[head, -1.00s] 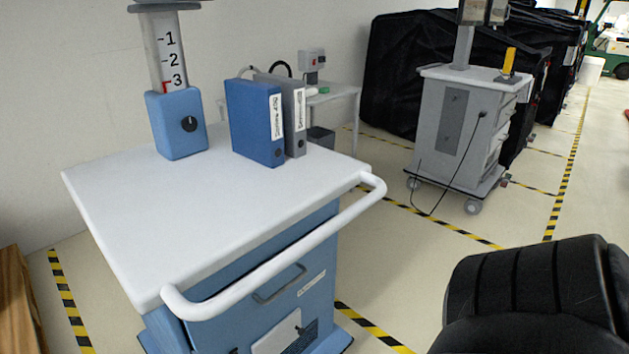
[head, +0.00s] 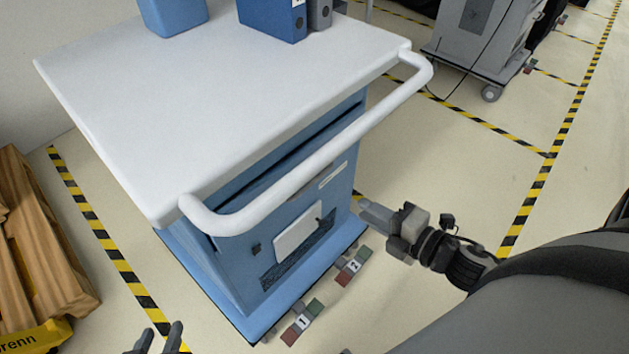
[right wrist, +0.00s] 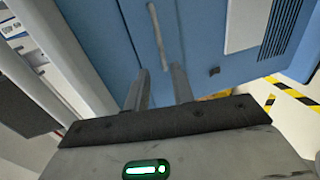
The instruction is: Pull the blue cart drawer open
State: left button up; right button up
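The blue cart (head: 207,262) with a white top (head: 220,95) and white push rail (head: 310,165) stands in the middle of the head view. In the right wrist view the grey drawer handle (right wrist: 157,35) runs up the blue front, just beyond my fingertips. My right gripper (head: 368,212) is to the right of the cart front. Its two fingers (right wrist: 156,85) are apart with nothing between them. My left gripper (head: 160,336) is at the bottom left edge, fingers apart and empty.
A blue binder (head: 272,18) and a grey binder (head: 320,12) stand on the cart top. A wooden pallet (head: 35,250) lies at the left. A grey cart (head: 480,40) stands behind right, with clear floor between.

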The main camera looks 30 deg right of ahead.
aim_at(313, 180)
jog(key=x, duration=1.5)
jog(key=shift+w+a, duration=0.15)
jog(key=shift+w, duration=0.1)
grip_shut()
